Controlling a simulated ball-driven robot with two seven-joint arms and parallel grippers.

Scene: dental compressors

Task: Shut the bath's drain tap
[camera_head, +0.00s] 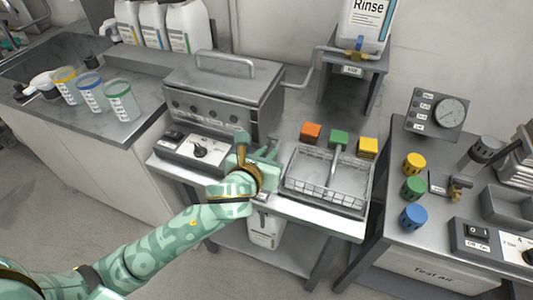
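The bath (225,95) is a steel box with a handled lid, which is closed, on the middle bench. A control panel with a black knob (200,151) sits in front of it. My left gripper (258,150) is at the bath's front right corner, left of the wire basket. Its two green fingers look apart, and I see nothing held between them. I cannot make out the bath's drain tap; the gripper and forearm cover part of the bench front there. My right gripper is not in view.
A wire basket (327,180) and orange (311,132), green (340,138) and yellow (368,147) blocks are to the right. A white container (265,232) is below the bench.

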